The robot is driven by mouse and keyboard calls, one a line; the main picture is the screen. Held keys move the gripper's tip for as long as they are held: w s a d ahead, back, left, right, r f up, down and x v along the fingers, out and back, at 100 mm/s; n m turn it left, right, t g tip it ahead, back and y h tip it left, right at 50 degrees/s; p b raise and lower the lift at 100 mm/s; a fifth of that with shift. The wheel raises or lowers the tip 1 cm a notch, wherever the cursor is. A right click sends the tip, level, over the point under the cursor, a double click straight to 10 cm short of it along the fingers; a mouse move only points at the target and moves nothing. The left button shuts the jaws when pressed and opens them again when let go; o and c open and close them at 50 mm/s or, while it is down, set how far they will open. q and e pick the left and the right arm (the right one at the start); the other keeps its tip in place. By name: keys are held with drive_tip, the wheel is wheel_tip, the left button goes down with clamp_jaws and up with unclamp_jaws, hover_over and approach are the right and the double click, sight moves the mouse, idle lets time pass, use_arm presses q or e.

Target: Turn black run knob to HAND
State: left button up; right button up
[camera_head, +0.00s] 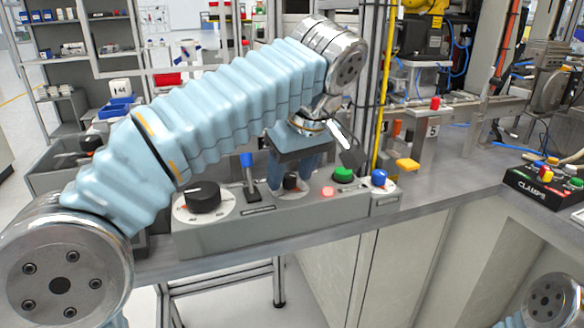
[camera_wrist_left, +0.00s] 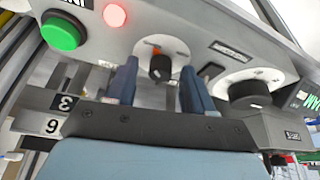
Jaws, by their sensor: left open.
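A small black knob (camera_head: 291,181) sits on a round dial on the grey control panel (camera_head: 250,235). In the left wrist view this knob (camera_wrist_left: 160,66) has an orange mark beside it. My left gripper (camera_head: 293,174) reaches down over the panel, with one blue finger on each side of the small knob. The fingers (camera_wrist_left: 157,88) are open, with gaps visible between them and the knob. A larger black knob (camera_head: 203,196) sits on a white dial at the panel's left end, also in the wrist view (camera_wrist_left: 249,93). The lettering around both dials is too small to read.
A blue-topped lever (camera_head: 248,172) stands between the two knobs. A lit red lamp (camera_head: 328,192), a green button (camera_head: 343,174) and a blue button (camera_head: 379,178) lie to the right. A yellow pole (camera_head: 381,90) rises behind.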

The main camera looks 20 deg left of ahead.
use_arm(q)
drive_tip(key=v, duration=0.7)
drive_tip(key=shift+r, duration=0.25)
